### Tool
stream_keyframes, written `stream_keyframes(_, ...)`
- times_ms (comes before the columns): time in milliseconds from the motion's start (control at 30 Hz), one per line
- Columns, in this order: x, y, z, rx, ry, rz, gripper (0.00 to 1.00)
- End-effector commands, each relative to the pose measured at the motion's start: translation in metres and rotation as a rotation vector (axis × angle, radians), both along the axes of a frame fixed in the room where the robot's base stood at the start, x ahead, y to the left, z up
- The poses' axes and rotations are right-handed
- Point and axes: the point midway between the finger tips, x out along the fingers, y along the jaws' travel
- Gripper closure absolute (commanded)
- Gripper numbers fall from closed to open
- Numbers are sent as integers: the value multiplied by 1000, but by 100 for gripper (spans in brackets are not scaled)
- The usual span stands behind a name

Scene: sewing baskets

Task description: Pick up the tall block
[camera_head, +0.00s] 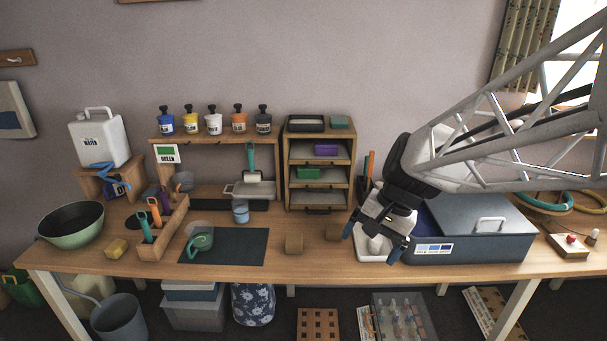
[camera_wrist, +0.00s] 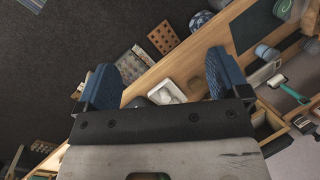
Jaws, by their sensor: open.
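Two small brown wooden blocks stand on the bench in the head view: a left block (camera_head: 294,244) just right of the dark mat, and a right block (camera_head: 333,232) close to my gripper. They look much alike, and I cannot tell which is the tall block. My gripper (camera_head: 372,243) is open and empty, pointing down above a white tray, to the right of both blocks. In the wrist view its two blue fingers are spread wide (camera_wrist: 160,64), with nothing held between them. A brown block (camera_wrist: 194,88) shows there partly behind the right finger.
The white tray (camera_head: 366,257) with a white item stands below my gripper. A blue-grey case (camera_head: 490,245) is to its right. A wooden shelf unit (camera_head: 288,170) stands behind the blocks. The bench front is clear.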

Motion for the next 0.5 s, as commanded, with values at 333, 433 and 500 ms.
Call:
stream_keyframes(333, 70, 23, -28, 140, 140, -144, 6)
stream_keyframes(433, 90, 30, -37, 180, 180, -187, 6)
stream_keyframes(500, 104, 34, -44, 207, 207, -217, 6)
